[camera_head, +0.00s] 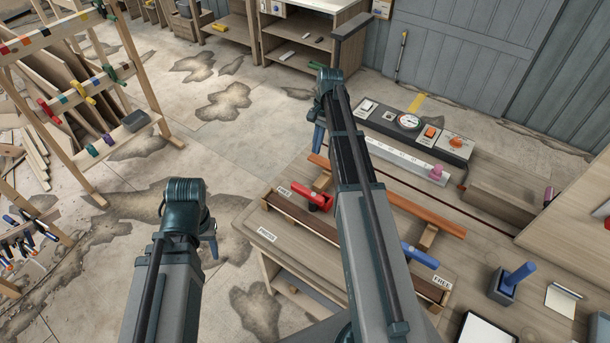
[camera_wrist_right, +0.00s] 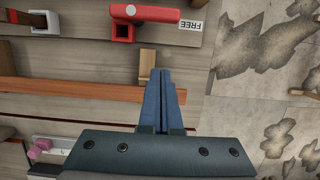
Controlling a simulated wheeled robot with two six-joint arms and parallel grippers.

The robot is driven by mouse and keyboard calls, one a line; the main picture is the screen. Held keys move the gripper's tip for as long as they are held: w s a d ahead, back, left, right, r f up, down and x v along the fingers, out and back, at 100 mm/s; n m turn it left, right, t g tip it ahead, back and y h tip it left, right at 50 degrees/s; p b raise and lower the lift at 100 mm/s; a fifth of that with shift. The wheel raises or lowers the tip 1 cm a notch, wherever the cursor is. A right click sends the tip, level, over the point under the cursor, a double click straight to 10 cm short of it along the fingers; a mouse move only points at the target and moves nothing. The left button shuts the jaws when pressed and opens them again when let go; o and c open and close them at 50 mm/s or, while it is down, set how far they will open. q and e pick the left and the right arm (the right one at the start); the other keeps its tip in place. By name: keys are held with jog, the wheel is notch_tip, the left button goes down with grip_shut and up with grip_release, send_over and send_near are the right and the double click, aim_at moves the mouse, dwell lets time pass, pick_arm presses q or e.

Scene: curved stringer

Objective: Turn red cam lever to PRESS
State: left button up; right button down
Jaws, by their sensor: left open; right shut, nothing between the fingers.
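The red cam lever (camera_head: 318,198) sits on its red base at the left end of the dark clamp rail, beside a FREE label (camera_head: 285,190). In the right wrist view the red lever (camera_wrist_right: 148,12) points left, with the FREE label (camera_wrist_right: 190,26) to its right. My right gripper (camera_head: 317,143) hangs beyond the rail's left end, apart from the lever. In its wrist view the right gripper (camera_wrist_right: 159,72) is shut and empty, its tips next to a small wood block (camera_wrist_right: 147,62). My left gripper (camera_head: 213,240) is open, low at left, largely hidden by its wrist.
A blue lever (camera_head: 420,256) sits at the rail's right end by another label. An orange-brown wood strip (camera_head: 410,207) lies behind the rail. A control panel (camera_head: 415,128) with a gauge stands at the back. My right arm crosses over the bench.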

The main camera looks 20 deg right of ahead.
aim_at(307, 194)
jog(key=shift+f, duration=0.1)
jog(key=b+x, duration=1)
jog(key=shift+f+b, duration=0.3)
jog(key=shift+f, duration=0.1)
jog(key=s+a, duration=0.1)
jog(key=a+r+p, duration=0.1)
jog(key=shift+s+a, duration=0.6)
jog(key=shift+a, duration=0.2)
